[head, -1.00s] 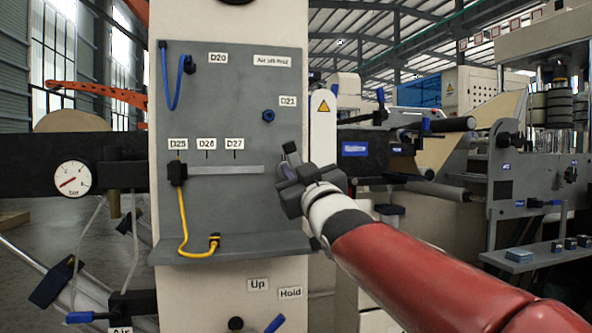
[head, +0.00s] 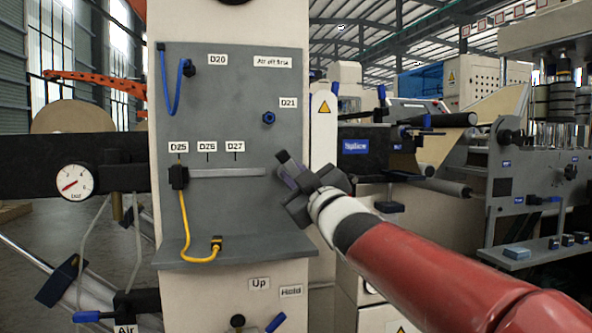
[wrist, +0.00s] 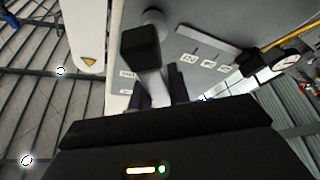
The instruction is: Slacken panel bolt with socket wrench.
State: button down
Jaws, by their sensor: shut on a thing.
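The panel bolt, a blue hex head (head: 269,118), sits beside the D21 label on the upright grey panel (head: 225,115). My gripper (head: 288,176) is in front of the panel's right edge, below and to the right of the bolt. In the wrist view my gripper (wrist: 156,92) is shut on the socket wrench, which shows a grey shaft (wrist: 153,88) and a dark block-shaped end (wrist: 140,46). The wrench stands apart from the bolt in the head view. My gripper's dark body hides most of the wrench there, and the bolt cannot be made out in the wrist view.
A blue cable (head: 166,90) hangs at the panel's upper left, and a yellow cable (head: 185,225) runs down to its bottom ledge (head: 235,248). A grey bar (head: 228,172) crosses mid-panel. A pressure gauge (head: 74,182) is at left. Space before the panel's middle is open.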

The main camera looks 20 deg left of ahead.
jog(key=shift+r, duration=0.1)
jog(key=shift+r+n+g+p, duration=0.15)
jog(key=shift+n+g+p, duration=0.25)
jog(key=shift+n+p, duration=0.65)
jog(key=shift+s+f+n, duration=0.1)
jog(key=shift+f+n, duration=0.1)
jog(key=shift+n, duration=0.25)
jog(key=shift+s, duration=0.1)
jog(key=shift+s+d, duration=0.7)
jog(key=shift+s, duration=0.35)
jog(key=shift+s+d, duration=0.65)
jog(key=shift+s, duration=0.35)
